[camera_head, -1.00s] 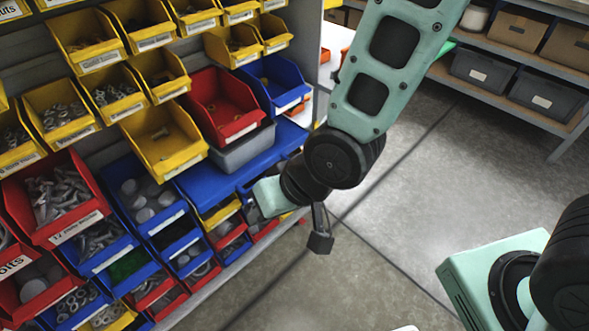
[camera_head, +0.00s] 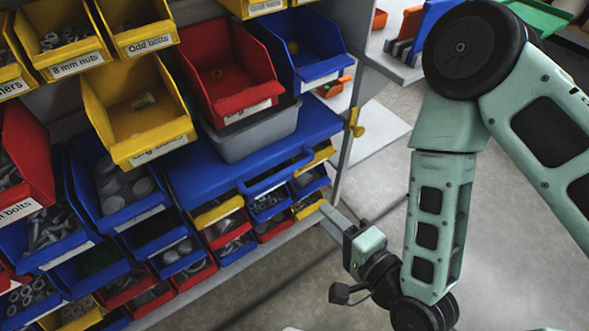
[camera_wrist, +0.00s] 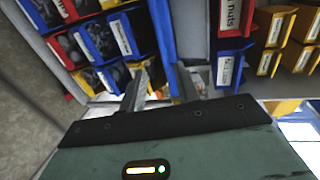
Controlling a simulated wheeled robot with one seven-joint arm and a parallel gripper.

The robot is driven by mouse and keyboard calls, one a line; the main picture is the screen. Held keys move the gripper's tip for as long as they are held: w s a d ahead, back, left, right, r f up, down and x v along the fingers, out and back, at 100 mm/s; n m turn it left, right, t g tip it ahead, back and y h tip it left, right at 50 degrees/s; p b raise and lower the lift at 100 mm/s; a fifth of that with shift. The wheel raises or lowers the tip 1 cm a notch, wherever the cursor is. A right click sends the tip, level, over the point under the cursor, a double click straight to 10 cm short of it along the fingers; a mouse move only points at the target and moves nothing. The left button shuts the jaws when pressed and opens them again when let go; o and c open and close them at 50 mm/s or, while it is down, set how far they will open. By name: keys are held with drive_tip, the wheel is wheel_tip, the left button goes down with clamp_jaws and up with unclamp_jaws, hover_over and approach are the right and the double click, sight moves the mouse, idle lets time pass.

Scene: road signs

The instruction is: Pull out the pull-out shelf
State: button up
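The blue pull-out shelf (camera_head: 205,180) sits in the rack in the head view, with a loop handle (camera_head: 277,176) along its front edge. A blue strip (camera_wrist: 162,28) in the wrist view looks like its edge. My gripper (camera_head: 330,213) is to the right of and below the handle, apart from it. In the wrist view my gripper's two fingers (camera_wrist: 160,86) are spread with a gap between them, pointing towards the rack. Nothing is held between them.
A grey bin (camera_head: 250,133) stands on the shelf, below a red bin (camera_head: 222,75). Small bins (camera_head: 225,228) fill the rows underneath. A yellow knob (camera_head: 354,122) is on the rack's right post. A side ledge (camera_head: 396,66) holds items. Open floor lies in front.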

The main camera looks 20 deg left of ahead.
sight(282, 172)
drive_tip(key=b+x, duration=0.8)
drive_tip(key=x, duration=0.9)
drive_tip(key=shift+w, duration=0.15)
clamp_jaws()
